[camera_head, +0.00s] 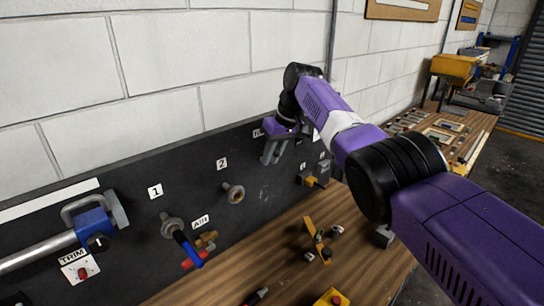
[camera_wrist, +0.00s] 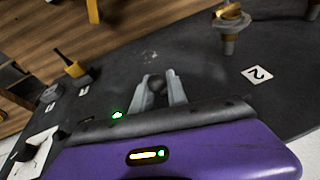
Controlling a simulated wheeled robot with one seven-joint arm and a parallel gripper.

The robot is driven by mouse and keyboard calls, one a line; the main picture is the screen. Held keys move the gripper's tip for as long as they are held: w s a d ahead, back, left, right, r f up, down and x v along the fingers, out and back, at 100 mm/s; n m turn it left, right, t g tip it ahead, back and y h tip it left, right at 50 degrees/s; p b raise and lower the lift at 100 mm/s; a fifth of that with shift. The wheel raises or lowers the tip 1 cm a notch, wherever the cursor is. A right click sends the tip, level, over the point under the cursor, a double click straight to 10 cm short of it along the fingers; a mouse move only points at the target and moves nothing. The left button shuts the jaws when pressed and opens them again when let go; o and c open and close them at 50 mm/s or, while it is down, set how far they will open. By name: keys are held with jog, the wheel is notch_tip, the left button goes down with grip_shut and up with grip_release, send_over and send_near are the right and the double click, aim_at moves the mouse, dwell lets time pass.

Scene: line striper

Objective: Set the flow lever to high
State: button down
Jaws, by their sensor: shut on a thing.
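My gripper (camera_head: 271,157) is up against the dark panel (camera_head: 130,205), under a white label (camera_head: 258,133) that my gripper partly covers. In the wrist view my gripper (camera_wrist: 159,88) has its two grey fingers on either side of a dark round knob (camera_wrist: 157,84), which I take to be the end of the flow lever. The fingers are shut on it. The rest of the lever and its scale are hidden by my gripper, so I cannot tell its setting.
A port (camera_head: 234,193) marked 2 and another (camera_head: 172,227) marked 1 stick out left of my gripper. Loose parts (camera_head: 320,240) and a yellow box (camera_head: 331,298) lie on the wooden bench (camera_head: 275,255) below.

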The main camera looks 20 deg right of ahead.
jog(key=c, duration=1.5)
grip_release()
jog(key=b+v, duration=0.2)
jog(key=v, duration=0.5)
jog(key=shift+s+d+r, duration=0.1)
jog(key=shift+r, duration=0.25)
jog(key=shift+s, duration=0.15)
